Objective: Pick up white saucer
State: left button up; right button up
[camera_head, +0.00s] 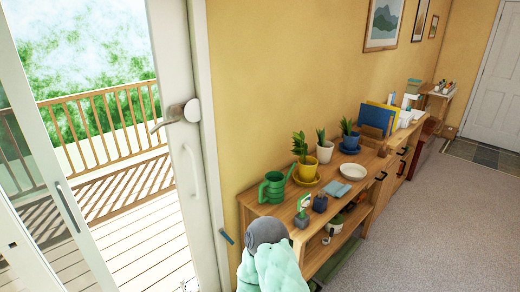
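The white saucer (352,171) is a shallow, round, pale dish. It lies flat and looks empty on top of the wooden sideboard (273,212), towards its front edge. A folded light-blue cloth (337,189) lies just to its left and nearer, and the potted plants stand behind it. Neither of my grippers is in view.
A green watering can (273,188), a yellow pot (307,169), a white pot (324,152) and a blue pot (350,141) stand along the sideboard. Small dark pots (320,203) stand near its front edge. Grey carpet (430,215) is clear to the right. A glass door is at left.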

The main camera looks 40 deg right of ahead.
aim_at(352, 171)
jog(key=z, duration=2.05)
jog(key=i+u, duration=0.1)
jog(key=u, duration=0.3)
jog(key=l+u, duration=0.15)
jog(key=u, duration=0.25)
jog(key=i+l+u, duration=0.1)
jog(key=u, duration=0.3)
jog(key=i+l+u, duration=0.2)
jog(key=l+u, duration=0.3)
jog(key=l, duration=0.8)
jog(key=l+u, duration=0.5)
jog(key=l, duration=0.75)
